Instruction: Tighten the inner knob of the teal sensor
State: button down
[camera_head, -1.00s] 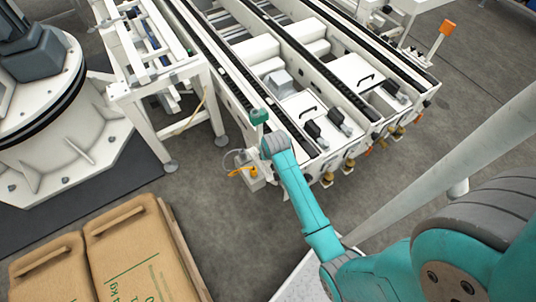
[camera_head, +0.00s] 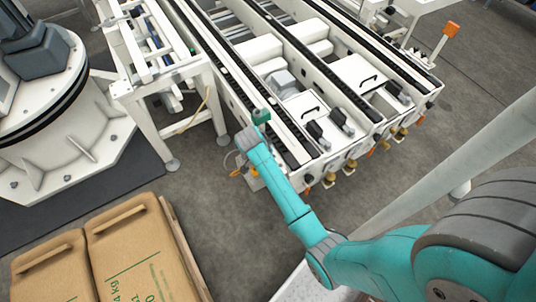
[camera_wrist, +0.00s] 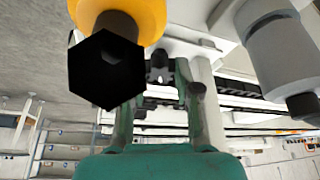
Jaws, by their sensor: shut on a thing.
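My gripper (camera_wrist: 160,76) shows in the wrist view as a dark green body at the bottom with two fingers reaching up. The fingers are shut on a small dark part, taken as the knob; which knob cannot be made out. In the head view a small green block (camera_head: 261,116), which looks like the teal sensor, sits at the conveyor's near corner. My arm's end is right beside it, at its lower left, and hides what lies below.
In the wrist view a yellow part with a black hexagonal end (camera_wrist: 106,68) is close at upper left. A grey cylinder (camera_wrist: 282,55) is at upper right. The white conveyor frame (camera_head: 290,175) and a white stand (camera_head: 150,125) are near my arm; cardboard sacks (camera_head: 135,250) lie lower left.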

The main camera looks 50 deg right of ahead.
jog(key=shift+w+m+g, duration=0.15)
jog(key=shift+m+g, duration=0.55)
jog(key=shift+m, duration=1)
jog(key=c, duration=0.8)
grip_release()
